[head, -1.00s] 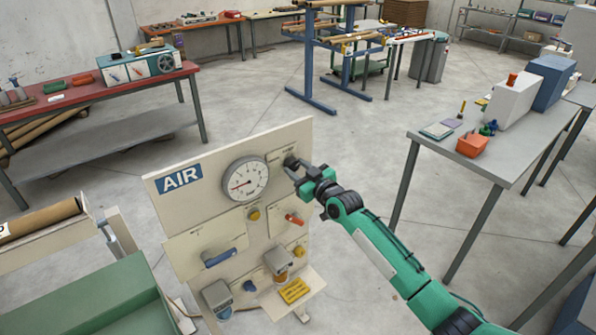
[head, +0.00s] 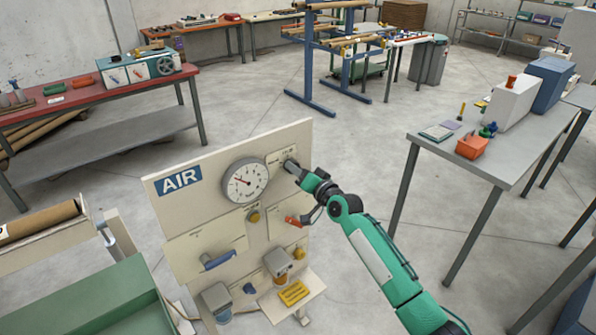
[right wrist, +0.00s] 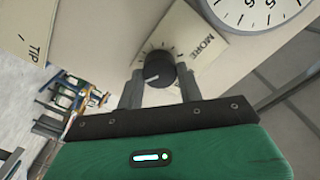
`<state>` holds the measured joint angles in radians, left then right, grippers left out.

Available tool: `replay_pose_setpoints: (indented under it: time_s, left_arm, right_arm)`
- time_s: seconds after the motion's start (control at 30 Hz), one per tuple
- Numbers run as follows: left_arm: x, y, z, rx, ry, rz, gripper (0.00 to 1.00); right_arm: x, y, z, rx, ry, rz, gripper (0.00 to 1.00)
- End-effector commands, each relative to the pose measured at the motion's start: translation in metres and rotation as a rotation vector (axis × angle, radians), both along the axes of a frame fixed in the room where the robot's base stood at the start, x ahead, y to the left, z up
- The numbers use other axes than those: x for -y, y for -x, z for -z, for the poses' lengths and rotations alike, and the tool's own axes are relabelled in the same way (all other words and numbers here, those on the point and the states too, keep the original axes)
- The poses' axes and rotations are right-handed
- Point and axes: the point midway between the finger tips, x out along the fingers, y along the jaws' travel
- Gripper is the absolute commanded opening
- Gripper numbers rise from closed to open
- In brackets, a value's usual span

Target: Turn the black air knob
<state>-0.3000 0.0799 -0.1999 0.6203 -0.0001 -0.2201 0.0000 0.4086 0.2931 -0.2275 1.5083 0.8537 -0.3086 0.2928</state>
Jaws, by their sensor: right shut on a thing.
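The black air knob (head: 290,164) sits at the upper right of the cream AIR panel (head: 220,215). In the right wrist view the knob (right wrist: 157,69) is round with a white pointer mark, on a dial plate marked MORE (right wrist: 190,44). My right gripper (head: 292,168) is shut on the knob, with one finger on each side of it in the right wrist view (right wrist: 159,76). In the head view the gripper partly hides the knob. The round gauge (head: 245,180) left of the knob has its needle pointing up and left. My left gripper is not in view.
Below the knob, a red lever (head: 294,221) is close to my right wrist. A blue handle (head: 218,260) and yellow knobs also stick out from the panel. A grey table (head: 500,160) stands to the right. Open floor lies behind the panel.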

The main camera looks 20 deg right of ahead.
Motion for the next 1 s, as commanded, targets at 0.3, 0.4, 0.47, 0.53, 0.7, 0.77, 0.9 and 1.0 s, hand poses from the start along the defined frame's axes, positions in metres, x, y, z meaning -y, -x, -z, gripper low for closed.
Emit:
replay_pose_setpoints:
  time_s: [0.3, 0.4, 0.47, 0.53, 0.7, 0.77, 0.9, 1.0]
  left_arm:
    - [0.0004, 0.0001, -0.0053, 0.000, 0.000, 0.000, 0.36]
    - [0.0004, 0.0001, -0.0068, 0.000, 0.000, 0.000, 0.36]
    - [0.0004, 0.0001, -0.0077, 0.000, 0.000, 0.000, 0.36]
    - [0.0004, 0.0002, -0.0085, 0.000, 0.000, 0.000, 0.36]
    - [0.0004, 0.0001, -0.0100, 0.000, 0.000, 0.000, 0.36]
    - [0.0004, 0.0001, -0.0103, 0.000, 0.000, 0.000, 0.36]
    - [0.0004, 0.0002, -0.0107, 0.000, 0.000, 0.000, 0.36]
    - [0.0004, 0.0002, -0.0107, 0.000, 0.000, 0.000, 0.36]
  right_arm:
    - [0.0001, 0.0003, 0.0008, -0.098, -0.266, 0.000, 0.14]
    - [0.0002, 0.0001, 0.0008, -0.123, -0.334, 0.000, 0.14]
    - [0.0001, 0.0002, 0.0010, -0.137, -0.371, 0.001, 0.14]
    - [0.0002, 0.0002, 0.0012, -0.151, -0.407, 0.000, 0.14]
    - [0.0007, 0.0000, 0.0015, -0.174, -0.473, 0.001, 0.14]
    - [0.0006, 0.0000, 0.0015, -0.179, -0.488, 0.001, 0.14]
    - [0.0006, 0.0000, 0.0018, -0.187, -0.512, 0.001, 0.14]
    - [0.0006, 0.0000, 0.0019, -0.190, -0.518, 0.001, 0.14]
